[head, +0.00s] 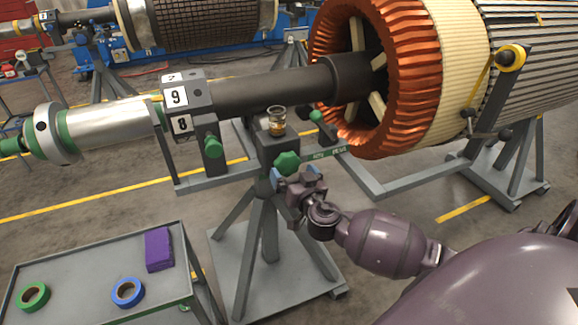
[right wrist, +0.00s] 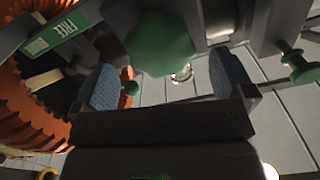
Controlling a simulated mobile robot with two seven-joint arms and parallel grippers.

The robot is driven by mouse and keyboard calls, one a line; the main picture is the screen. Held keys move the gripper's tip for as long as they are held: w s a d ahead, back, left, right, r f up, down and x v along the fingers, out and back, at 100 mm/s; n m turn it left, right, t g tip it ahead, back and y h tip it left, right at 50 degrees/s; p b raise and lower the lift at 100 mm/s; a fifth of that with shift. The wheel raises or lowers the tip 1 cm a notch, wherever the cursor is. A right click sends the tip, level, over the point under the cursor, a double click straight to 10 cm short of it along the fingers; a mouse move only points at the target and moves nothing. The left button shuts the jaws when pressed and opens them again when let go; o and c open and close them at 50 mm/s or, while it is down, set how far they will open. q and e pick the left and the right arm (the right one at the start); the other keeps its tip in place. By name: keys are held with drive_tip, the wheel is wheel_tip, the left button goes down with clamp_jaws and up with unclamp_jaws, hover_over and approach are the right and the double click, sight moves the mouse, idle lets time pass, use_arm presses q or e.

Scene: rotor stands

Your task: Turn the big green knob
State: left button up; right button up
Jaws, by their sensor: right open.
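The big green knob (head: 288,163) is on the front of the grey stand post under the rotor shaft. It also shows large at the top middle of the right wrist view (right wrist: 160,42). My right gripper (head: 296,178) is at the knob, just below and in front of it. In the right wrist view its blue-padded fingers (right wrist: 168,82) are spread apart, with the knob beyond the gap between them. I see no finger closed on the knob; whether either touches it I cannot tell. My left gripper is in neither view.
Smaller green knobs (head: 213,147) sit on the frame to the left. The rotor with orange windings (head: 400,70) is at upper right. A grey cart (head: 82,290) with tape rolls and a purple box is at lower left.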

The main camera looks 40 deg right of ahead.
sight(289, 167)
drive_tip(key=shift+x, duration=1.75)
drive_tip(key=c, duration=0.9)
